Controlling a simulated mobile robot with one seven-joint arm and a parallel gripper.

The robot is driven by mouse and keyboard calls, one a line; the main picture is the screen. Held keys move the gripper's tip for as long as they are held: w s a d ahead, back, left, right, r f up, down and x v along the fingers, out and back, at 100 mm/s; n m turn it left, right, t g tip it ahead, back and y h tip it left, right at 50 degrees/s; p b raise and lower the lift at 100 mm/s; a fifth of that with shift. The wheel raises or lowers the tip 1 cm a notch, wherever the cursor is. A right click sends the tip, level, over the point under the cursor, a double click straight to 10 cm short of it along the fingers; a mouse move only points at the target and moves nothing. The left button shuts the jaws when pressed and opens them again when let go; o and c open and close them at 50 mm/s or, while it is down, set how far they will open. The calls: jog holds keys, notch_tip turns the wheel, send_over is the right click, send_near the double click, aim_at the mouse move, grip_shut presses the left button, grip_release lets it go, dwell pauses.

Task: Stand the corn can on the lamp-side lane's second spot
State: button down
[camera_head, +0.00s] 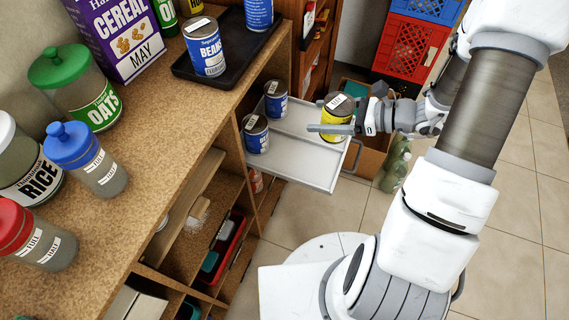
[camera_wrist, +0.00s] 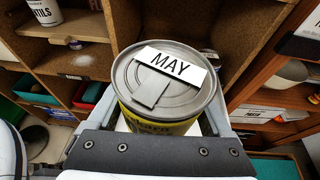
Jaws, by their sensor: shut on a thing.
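The yellow corn can (camera_head: 337,112) is in my gripper (camera_head: 338,124), over the right part of a pulled-out pale grey drawer tray (camera_head: 290,167). My gripper is shut on the can's sides. The can looks upright; I cannot tell whether its base touches the tray. In the wrist view the can (camera_wrist: 170,80) fills the middle, its lid labelled "MAY". Two blue cans stand along the tray's left side, a rear one (camera_head: 276,103) and a nearer one (camera_head: 256,138). A raised line divides the tray lengthwise. No lamp is visible.
The wooden counter (camera_head: 150,140) at left holds jars, a cereal box and a black tray (camera_head: 195,80) with blue cans. Red and blue crates (camera_head: 410,50) stand behind. Green bottles (camera_head: 396,170) stand beside my arm. The tray's front part is bare.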

jog(key=shift+s+d+f+b, duration=0.15)
jog(key=shift+s+f, duration=0.05)
jog(key=shift+f, duration=0.2)
jog(key=shift+s+d+f+b, duration=0.1)
jog(key=shift+s+f+b, duration=0.1)
jog(key=shift+f, duration=0.15)
jog(key=b, duration=0.4)
send_over(267, 142)
jog(key=s+d, duration=0.1)
jog(key=d, duration=0.2)
jog(key=f, duration=0.7)
jog(key=shift+s, duration=0.2)
jog(key=shift+f+b, duration=0.7)
jog(key=shift+f, duration=1.25)
jog(key=shift+f, duration=0.15)
grip_release()
